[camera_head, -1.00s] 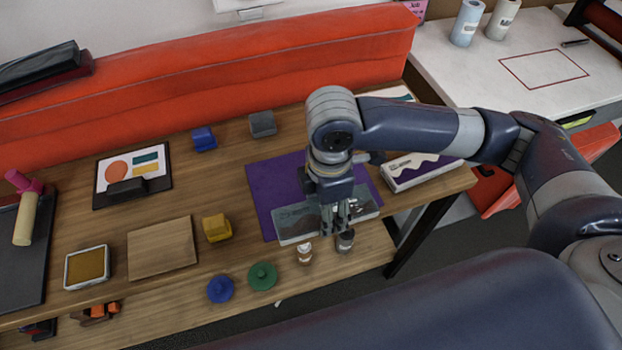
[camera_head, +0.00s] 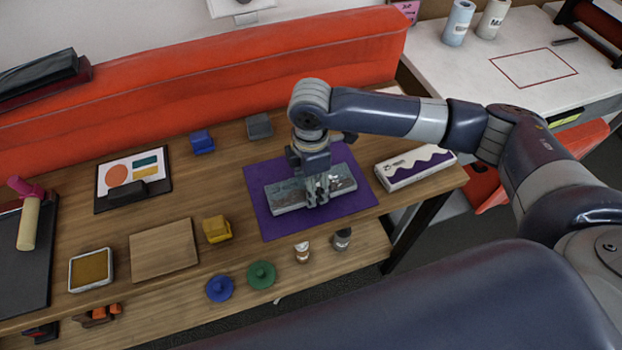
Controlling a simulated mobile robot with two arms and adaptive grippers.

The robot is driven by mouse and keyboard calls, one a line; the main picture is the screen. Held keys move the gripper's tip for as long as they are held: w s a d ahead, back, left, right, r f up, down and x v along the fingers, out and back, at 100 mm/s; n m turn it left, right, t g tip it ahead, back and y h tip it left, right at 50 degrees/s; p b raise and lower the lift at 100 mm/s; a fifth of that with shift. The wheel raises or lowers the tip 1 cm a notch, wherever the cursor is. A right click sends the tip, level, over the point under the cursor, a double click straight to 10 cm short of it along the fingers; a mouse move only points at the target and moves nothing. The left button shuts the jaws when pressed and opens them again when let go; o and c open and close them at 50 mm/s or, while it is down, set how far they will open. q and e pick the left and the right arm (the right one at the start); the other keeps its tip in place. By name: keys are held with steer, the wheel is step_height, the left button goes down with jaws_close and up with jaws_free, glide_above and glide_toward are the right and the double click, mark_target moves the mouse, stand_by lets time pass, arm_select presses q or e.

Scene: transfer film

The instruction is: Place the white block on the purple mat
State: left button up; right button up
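The purple mat (camera_head: 265,222) lies flat on the wooden table. A long, flat, pale grey-white block (camera_head: 285,197) with printed marks is over the middle of the mat, inside its edges. My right gripper (camera_head: 317,200) points down at the block, with its fingers around the block's middle and shut on it. The fingers and wrist hide part of the block. I cannot tell whether the block touches the mat or hangs just above it. My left gripper is not in view.
A white box with a purple wave (camera_head: 415,167) lies right of the mat. Two small bottles (camera_head: 302,252) (camera_head: 342,239) stand in front. A grey block (camera_head: 259,126), blue block (camera_head: 202,141) and yellow block (camera_head: 217,229) stand behind and left. An orange-red panel (camera_head: 200,85) runs along the back.

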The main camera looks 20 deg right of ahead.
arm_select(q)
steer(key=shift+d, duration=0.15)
arm_select(e)
steer(key=o, duration=1.1)
steer(key=shift+f, duration=0.1)
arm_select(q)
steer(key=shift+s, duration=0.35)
arm_select(e)
steer(key=shift+o, duration=0.2)
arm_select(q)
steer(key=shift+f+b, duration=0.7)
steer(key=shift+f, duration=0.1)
arm_select(e)
step_height(320, 180, up, 12)
